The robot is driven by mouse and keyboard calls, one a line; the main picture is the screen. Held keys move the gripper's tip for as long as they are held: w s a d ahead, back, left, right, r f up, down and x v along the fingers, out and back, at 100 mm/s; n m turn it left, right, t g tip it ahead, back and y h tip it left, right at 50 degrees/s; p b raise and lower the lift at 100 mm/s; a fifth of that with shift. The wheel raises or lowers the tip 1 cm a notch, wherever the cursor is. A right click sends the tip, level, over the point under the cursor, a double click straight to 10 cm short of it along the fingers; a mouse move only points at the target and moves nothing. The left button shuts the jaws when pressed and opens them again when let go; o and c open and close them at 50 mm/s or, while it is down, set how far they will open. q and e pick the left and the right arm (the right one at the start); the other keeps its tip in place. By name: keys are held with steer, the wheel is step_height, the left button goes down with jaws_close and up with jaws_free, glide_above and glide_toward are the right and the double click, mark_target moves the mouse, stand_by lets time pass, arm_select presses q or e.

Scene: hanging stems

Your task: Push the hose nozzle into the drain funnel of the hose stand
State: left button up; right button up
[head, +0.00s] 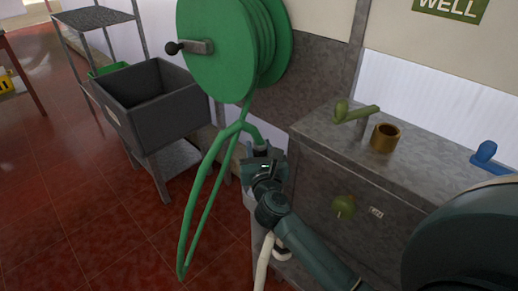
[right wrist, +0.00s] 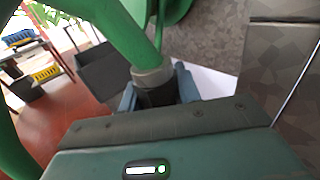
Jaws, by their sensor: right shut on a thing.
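The green hose (head: 196,190) hangs in a long loop from the reel (head: 215,50) and bends over into the nozzle (head: 260,152). My right gripper (head: 262,166) is shut on the nozzle. In the right wrist view the nozzle (right wrist: 158,96) is dark with a grey collar, between the blue fingers (right wrist: 158,92), and the hose (right wrist: 125,35) runs up from it. I cannot make out the drain funnel; the gripper and wrist cover the area below the nozzle. A pale pipe (head: 264,262) shows below my wrist. My left gripper is not in view.
A grey bin (head: 160,105) on legs stands left of the hose loop. A metal cabinet (head: 330,195) stands close on the right, with a green tap (head: 355,112), a brass cup (head: 385,138) and a blue handle (head: 487,158) on top. The red floor (head: 90,210) at left is clear.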

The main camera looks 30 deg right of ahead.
steer(key=shift+p, duration=0.3)
steer(key=shift+f+b, duration=1.9)
steer(key=shift+f, duration=0.45)
steer(key=shift+f+b, duration=0.85)
steer(key=shift+f, duration=0.2)
steer(key=shift+f, duration=0.35)
